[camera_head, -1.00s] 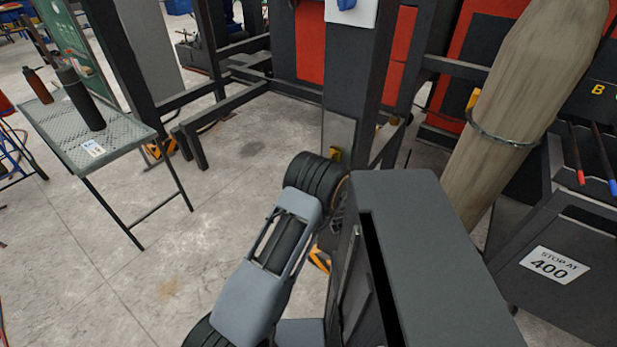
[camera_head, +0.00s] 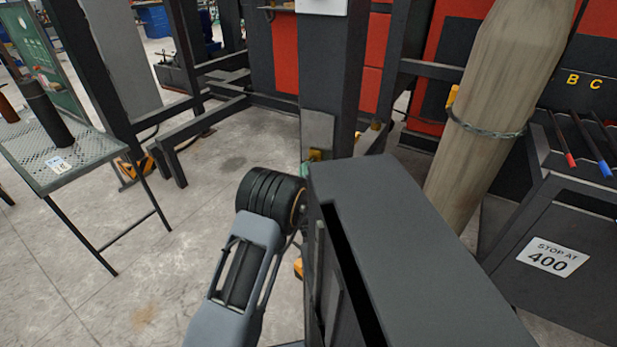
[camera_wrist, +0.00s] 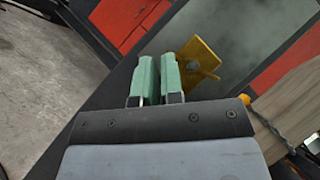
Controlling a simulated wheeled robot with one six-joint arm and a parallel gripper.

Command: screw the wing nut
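A yellow piece with angled flaps and a round grey centre, which looks like the wing nut (camera_wrist: 196,64), is on the dark post in the wrist view. My gripper (camera_wrist: 160,75) has two green fingers side by side with a narrow gap and nothing seen between them. The fingertips are left of the yellow piece in that view, beside it; I cannot tell whether they touch. In the head view the yellow piece (camera_head: 315,155) shows small at the bottom of a grey plate (camera_head: 318,130). My gripper is mostly hidden there behind my arm.
The dark post (camera_head: 332,75) stands upright in front of my arm. A tilted tan column (camera_head: 490,110) with a band around it stands to its right. A mesh table (camera_head: 95,150) is at left; floor between is clear.

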